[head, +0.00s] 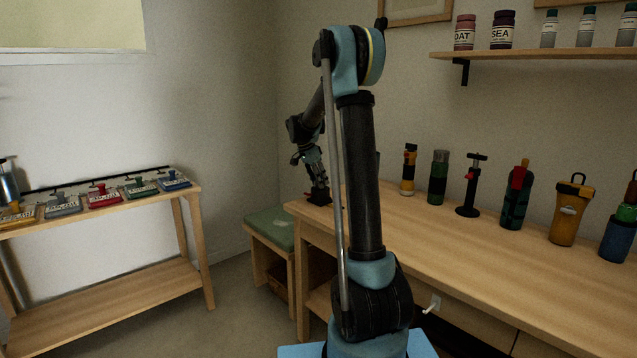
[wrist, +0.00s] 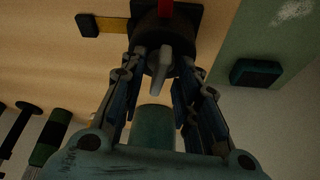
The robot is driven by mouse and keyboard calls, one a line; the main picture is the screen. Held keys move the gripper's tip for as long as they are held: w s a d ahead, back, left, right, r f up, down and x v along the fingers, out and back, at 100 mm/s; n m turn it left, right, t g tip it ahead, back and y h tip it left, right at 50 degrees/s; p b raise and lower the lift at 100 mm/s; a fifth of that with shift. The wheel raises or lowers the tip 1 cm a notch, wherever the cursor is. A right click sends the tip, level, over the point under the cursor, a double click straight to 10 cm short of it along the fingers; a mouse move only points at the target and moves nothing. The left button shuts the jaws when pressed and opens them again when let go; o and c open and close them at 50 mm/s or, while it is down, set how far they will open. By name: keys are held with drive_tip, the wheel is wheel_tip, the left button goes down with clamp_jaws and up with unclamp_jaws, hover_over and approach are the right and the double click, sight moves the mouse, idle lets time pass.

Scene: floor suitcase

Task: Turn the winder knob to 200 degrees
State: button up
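The winder is a dark block with a red part on it (wrist: 182,14), in the wrist view at the top centre. A grey lever-like knob (wrist: 160,62) sticks out of its round dark hub. My gripper (wrist: 162,70) has its two fingers apart, one on each side of the knob, and I see gaps beside the lever. Whether a fingertip touches the hub I cannot tell. In the head view my gripper (head: 318,182) points down at the winder (head: 318,198), which sits at the left end of the workbench, small and partly hidden by the fingers.
The workbench (head: 450,255) holds several bottles and tools along the wall, right of my arm. A green-topped stool (head: 270,230) stands beside its left end. A low rack (head: 110,278) with coloured boxes is at the left. Open floor lies between rack and bench.

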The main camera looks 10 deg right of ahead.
drive_tip(key=v, duration=1.2)
drive_tip(key=o, duration=0.8)
drive_tip(key=shift+o, duration=0.8)
drive_tip(key=shift+s+d+n, duration=0.1)
drive_tip(key=shift+d+n, duration=0.1)
drive_tip(key=shift+n, duration=0.2)
drive_tip(key=s+d+r+n+t+y, duration=0.1)
drive_tip(key=s+d+r+n+y, duration=0.2)
drive_tip(key=n, duration=0.6)
drive_tip(key=s+d+r+n+t+y, duration=0.1)
drive_tip(key=d+r+n+y, duration=0.2)
drive_tip(key=n, duration=0.5)
drive_tip(key=x, duration=0.6)
drive_tip(key=d+x, duration=0.1)
drive_tip(key=x, duration=1.1)
drive_tip(key=shift+d+f, duration=0.2)
drive_tip(key=shift+d, duration=0.1)
